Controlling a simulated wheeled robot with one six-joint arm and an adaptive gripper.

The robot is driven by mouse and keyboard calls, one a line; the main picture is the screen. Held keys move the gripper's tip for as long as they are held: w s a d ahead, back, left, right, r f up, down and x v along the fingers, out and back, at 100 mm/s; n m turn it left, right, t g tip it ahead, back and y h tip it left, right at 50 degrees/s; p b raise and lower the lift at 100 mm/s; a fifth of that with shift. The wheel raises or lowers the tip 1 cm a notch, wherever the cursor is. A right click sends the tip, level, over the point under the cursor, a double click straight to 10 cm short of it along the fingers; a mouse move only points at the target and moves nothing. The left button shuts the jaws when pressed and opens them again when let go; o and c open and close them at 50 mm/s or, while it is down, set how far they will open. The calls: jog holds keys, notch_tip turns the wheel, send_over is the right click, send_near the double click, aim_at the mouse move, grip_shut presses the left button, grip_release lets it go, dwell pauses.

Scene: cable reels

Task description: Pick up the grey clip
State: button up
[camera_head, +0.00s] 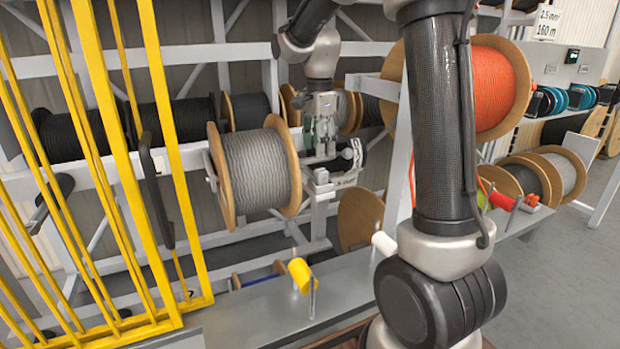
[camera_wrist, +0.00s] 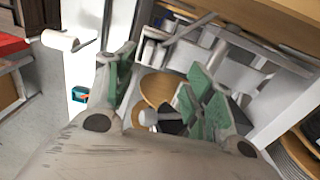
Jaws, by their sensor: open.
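My gripper (camera_head: 322,142) hangs in front of the reel rack, right of the large grey cable reel (camera_head: 255,168), over a small metal fixture (camera_head: 345,165) with a dark cylinder. In the wrist view, my gripper (camera_wrist: 160,88) has its two green-padded fingers apart. A small light-grey piece with a rounded end (camera_wrist: 150,118) shows low between the fingers; it may be the grey clip, but I cannot tell for sure. No contact between it and the pads is clear. In the head view no clip can be picked out near the fingers.
Yellow bars (camera_head: 110,150) stand at the left. An orange cable reel (camera_head: 490,85) hangs at the right behind my arm. A grey bench (camera_head: 255,312) in front bears a yellow roll (camera_head: 300,275) and a white roll (camera_head: 383,243). Grey floor (camera_head: 570,260) is open at the right.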

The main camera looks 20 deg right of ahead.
aim_at(320, 170)
jog(key=shift+f, duration=0.3)
jog(key=f, duration=0.5)
jog(key=s+f, duration=0.1)
jog(key=f, duration=0.1)
jog(key=shift+f, duration=0.15)
jog(key=c, duration=1.1)
